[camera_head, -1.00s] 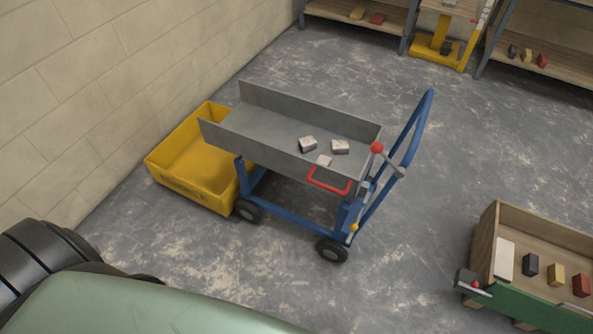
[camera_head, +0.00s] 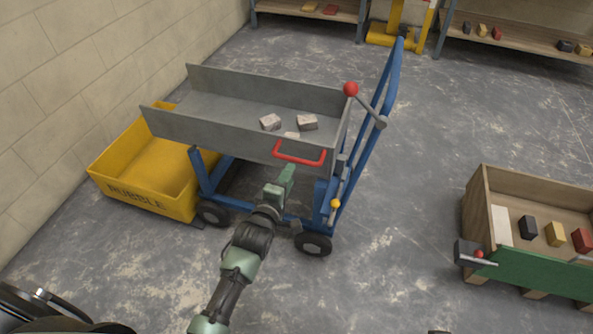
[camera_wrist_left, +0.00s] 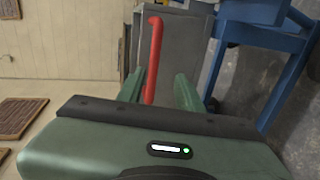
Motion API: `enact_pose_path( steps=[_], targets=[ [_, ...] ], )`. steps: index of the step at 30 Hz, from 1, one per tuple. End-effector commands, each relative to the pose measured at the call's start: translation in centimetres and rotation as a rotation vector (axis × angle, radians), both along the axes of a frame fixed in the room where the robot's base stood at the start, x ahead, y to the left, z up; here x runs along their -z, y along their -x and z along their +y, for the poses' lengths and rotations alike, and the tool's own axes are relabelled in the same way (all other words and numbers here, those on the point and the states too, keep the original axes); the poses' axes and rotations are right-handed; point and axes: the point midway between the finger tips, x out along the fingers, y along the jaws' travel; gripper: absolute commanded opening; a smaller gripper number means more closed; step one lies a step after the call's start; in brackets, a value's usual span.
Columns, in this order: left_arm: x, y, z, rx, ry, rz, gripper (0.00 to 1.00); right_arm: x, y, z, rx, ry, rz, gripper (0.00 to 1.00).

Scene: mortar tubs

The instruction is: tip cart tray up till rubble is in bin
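The grey cart tray (camera_head: 235,105) sits roughly level on a blue cart frame (camera_head: 326,200). Three pale rubble pieces (camera_head: 307,122) lie in it toward the right end. A red handle (camera_head: 300,158) is on the tray's near side. The yellow bin (camera_head: 150,180), marked RUBBLE, stands at the tray's left end; I see no rubble in its visible part. My left gripper (camera_head: 288,176) is just below the red handle. In the left wrist view its fingers (camera_wrist_left: 158,90) are apart, with the red handle (camera_wrist_left: 154,55) showing between them, not clamped. My right gripper is out of view.
A red-knobbed lever (camera_head: 351,89) stands at the tray's right end, beside the cart's blue push handle (camera_head: 395,75). A wooden box with a green front (camera_head: 540,275) is at right. A block wall (camera_head: 90,80) borders the bin. Floor between cart and box is clear.

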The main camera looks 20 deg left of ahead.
Motion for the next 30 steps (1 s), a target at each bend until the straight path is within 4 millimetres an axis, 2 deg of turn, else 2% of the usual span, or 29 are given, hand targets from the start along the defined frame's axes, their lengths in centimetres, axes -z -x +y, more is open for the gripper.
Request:
enact_pose_path(
  steps=[3, 8, 12, 18, 29, 30],
  targets=[
    [-0.7, -0.8, 0.1, -0.01, 0.03, -0.023, 0.36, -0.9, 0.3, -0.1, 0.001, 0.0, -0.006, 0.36],
    [-0.3, -2.8, 0.0, -0.009, 0.03, -0.024, 0.36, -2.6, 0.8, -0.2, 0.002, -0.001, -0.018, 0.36],
    [0.2, -5.1, -0.1, -0.009, 0.029, -0.022, 0.36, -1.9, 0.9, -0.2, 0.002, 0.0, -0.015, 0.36],
    [0.7, -7.4, -0.2, -0.008, 0.029, -0.02, 0.36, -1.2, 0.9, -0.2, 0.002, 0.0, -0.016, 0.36],
    [0.7, -7.9, -0.3, -0.009, 0.029, -0.019, 0.36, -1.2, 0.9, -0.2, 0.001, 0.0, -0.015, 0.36],
    [0.7, -7.9, -0.3, -0.009, 0.029, -0.019, 0.25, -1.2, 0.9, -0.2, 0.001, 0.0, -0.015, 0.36]
  ],
)
